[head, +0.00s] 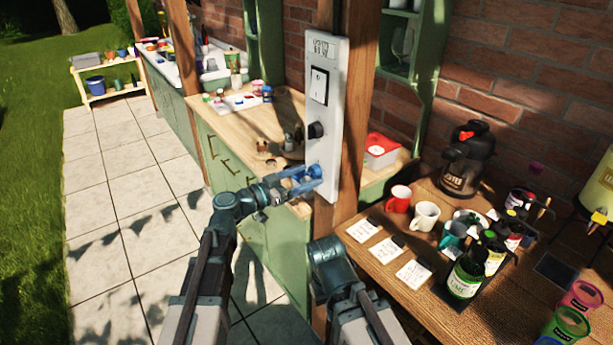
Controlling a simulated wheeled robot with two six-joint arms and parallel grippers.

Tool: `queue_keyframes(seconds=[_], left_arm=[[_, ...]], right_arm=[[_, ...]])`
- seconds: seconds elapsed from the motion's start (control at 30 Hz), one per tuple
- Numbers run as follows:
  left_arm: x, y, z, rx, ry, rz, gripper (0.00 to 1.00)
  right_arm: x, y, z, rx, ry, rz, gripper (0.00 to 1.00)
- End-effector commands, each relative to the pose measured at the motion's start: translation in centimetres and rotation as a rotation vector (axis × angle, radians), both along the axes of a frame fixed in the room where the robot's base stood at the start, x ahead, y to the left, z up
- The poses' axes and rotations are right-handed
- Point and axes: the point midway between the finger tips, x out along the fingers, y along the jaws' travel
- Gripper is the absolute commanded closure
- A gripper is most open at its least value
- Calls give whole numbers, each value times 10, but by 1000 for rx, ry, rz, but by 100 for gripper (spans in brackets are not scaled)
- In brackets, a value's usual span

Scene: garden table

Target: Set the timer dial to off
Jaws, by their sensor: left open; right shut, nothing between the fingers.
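A white control panel (327,105) is fixed upright on a wooden post, with lettering at its top that I cannot read fully. It carries a light rocker switch (318,86) in a dark frame. Below that is a round black knob (316,130), which looks like the dial; its setting is too small to read. My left gripper (312,176) is open at the panel's lower end, below the black knob and apart from it. Its blue fingers cover part of the panel there. My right arm's wrist shows low in the middle, but its fingers are hidden.
On the right, a wooden table (420,305) holds mugs, cards, bottles and a dark dispenser (467,160). Behind the post is a green cabinet with a wooden counter (262,122) and small items. A red-lidded box (381,150) stands right of the post. Paving lies open at left.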

Motion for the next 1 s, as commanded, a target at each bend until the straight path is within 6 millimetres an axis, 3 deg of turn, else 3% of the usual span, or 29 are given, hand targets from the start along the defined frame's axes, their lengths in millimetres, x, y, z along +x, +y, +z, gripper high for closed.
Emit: queue_keyframes(seconds=[0.4, 0.83, 1.0], left_arm=[[3, -5, 0, 0, 0, 0, 22], [3, -5, 0, 0, 0, 0, 99], [3, -5, 0, -4, 5, 0, 100]], right_arm=[[0, 0, 0, 0, 0, 0, 100], [0, 0, 0, 0, 0, 0, 100], [0, 0, 0, 0, 0, 0, 100]])
